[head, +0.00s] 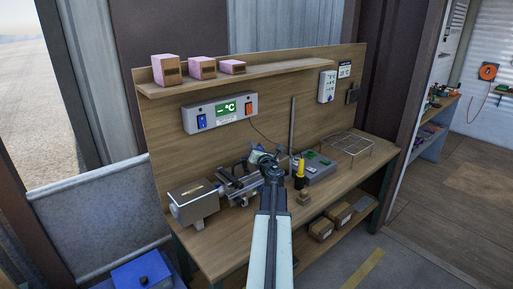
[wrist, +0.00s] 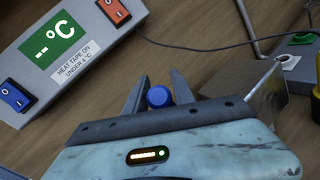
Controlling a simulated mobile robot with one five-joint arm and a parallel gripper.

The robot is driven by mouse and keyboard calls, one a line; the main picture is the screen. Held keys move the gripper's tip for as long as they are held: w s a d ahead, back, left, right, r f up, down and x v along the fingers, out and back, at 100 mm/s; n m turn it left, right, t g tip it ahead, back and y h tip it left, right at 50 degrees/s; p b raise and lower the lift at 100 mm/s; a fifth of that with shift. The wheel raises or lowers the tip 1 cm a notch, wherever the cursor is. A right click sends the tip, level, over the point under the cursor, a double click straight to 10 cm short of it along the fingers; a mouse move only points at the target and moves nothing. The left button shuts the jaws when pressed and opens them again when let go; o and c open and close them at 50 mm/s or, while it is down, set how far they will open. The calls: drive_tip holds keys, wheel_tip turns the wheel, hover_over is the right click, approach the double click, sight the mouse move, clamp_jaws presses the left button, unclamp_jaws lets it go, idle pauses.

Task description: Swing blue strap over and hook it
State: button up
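In the wrist view, a round blue end (wrist: 158,96) shows between my gripper's two grey fingers (wrist: 159,85). It nearly fills the space between them, and I cannot tell whether both fingers press on it. In the head view, my gripper (head: 266,160) reaches over the middle of the bench, and a small blue part (head: 256,153) shows at its tip. A metal fixture (head: 237,183) lies on the bench just left of my gripper. The rest of the strap and any hook are too small or hidden to make out.
A metal box (head: 193,202) stands left on the wooden bench (head: 227,245). A yellow-and-black tool (head: 299,173), a grey-green unit (head: 318,170) and a wire rack (head: 350,143) stand to the right. A temperature panel (head: 220,112) hangs behind, below a shelf (head: 235,77).

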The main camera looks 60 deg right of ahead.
clamp_jaws()
idle(1.2)
